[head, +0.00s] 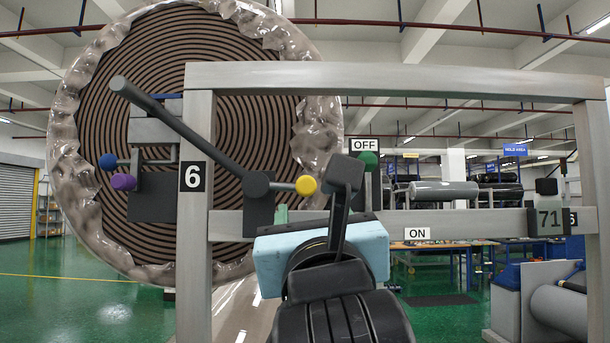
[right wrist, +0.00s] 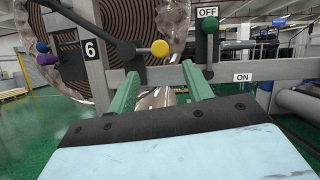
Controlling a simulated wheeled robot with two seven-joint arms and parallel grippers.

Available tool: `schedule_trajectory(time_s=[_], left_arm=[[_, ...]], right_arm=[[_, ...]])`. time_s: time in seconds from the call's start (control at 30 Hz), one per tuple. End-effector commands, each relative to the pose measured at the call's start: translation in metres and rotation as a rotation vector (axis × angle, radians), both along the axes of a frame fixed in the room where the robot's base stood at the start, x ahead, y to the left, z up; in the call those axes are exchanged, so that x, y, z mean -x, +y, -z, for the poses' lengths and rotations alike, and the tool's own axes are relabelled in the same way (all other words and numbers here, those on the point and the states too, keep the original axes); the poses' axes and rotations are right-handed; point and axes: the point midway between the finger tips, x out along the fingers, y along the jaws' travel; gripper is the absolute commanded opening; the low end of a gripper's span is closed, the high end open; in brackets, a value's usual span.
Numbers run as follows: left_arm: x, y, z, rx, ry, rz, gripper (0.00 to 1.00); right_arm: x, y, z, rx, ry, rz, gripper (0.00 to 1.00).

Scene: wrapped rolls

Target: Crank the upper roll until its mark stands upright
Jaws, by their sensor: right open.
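A big plastic-wrapped roll (head: 75,200) with brown and black rings stands upright behind a grey metal frame (head: 400,75). I cannot make out a mark on it. A dark lever (head: 185,130) slants from upper left down to a dark block (head: 258,200) on the crossbar. A yellow knob (head: 306,185) sticks out to the right of that block; it also shows in the right wrist view (right wrist: 160,48). My right gripper (head: 312,209) is open and empty. Its green fingers (right wrist: 160,70) point toward the crossbar, below the yellow knob in the picture. My left gripper is out of view.
A blue knob (head: 108,161) and a purple knob (head: 123,182) sit at the left. A green knob (head: 368,160) stands under the OFF sign (head: 364,145). An ON label (head: 417,234) and a display reading 71 (head: 549,223) are on the right.

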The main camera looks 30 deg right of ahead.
Motion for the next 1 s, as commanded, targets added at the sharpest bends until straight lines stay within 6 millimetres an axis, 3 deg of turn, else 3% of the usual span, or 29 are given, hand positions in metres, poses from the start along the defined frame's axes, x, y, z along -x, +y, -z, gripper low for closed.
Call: schedule_trajectory(time_s=[0.27,0.7,1.0], left_arm=[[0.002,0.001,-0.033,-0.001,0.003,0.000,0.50],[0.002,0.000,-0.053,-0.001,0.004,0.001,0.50],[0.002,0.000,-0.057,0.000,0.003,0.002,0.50]], right_arm=[[-0.022,-0.012,-0.014,0.003,0.007,0.005,0.50],[-0.093,-0.051,-0.045,0.001,0.003,0.007,0.50],[-0.107,-0.058,-0.050,-0.001,0.001,0.001,0.50]])
